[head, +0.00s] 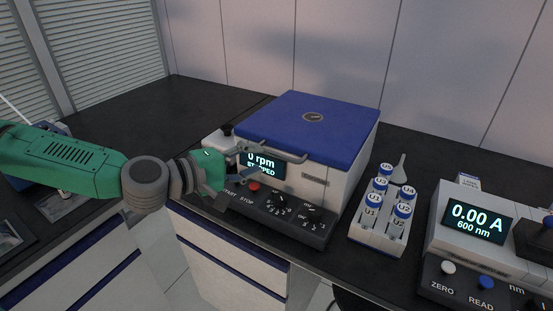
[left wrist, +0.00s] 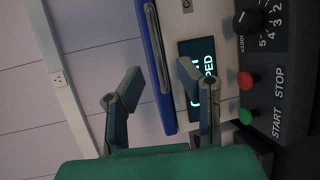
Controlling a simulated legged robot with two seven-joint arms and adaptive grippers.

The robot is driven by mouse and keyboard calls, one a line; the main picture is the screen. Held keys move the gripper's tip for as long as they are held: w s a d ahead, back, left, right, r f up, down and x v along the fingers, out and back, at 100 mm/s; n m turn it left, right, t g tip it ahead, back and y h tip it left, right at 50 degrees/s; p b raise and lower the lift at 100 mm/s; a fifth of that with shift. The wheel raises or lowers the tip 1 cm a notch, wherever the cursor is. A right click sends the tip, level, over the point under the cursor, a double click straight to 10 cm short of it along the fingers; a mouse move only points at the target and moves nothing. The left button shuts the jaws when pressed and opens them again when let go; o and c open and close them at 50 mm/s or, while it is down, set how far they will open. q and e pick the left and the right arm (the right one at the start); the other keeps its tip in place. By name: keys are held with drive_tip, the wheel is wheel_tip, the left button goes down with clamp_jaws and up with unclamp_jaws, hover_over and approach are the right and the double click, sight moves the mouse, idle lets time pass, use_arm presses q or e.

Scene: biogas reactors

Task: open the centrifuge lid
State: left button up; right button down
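The centrifuge (head: 325,185) is a white box with a blue lid (head: 325,115), which is shut flat on top. A grey bar handle (head: 285,154) runs along the lid's front edge. The display (head: 262,164) reads 0 rpm, STOPPED. My left gripper (head: 250,164) is in front of the display, close to the handle's left part. In the left wrist view its two fingers (left wrist: 160,84) are spread wide, with nothing between the tips. The handle (left wrist: 157,50) and the lid's blue edge (left wrist: 152,80) lie ahead between them; contact cannot be told. My right gripper is not in view.
The control panel (head: 275,213) with knobs and START and STOP buttons slopes below the display. A rack (head: 375,238) of several blue-capped tubes stands to the right, then a photometer (head: 480,235) showing 0.00 A. The dark counter (head: 150,105) is clear behind left.

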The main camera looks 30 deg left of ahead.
sight(277, 155)
use_arm(q)
drive_tip(key=x, duration=0.6)
drive_tip(key=shift+w, duration=0.15)
clamp_jaws()
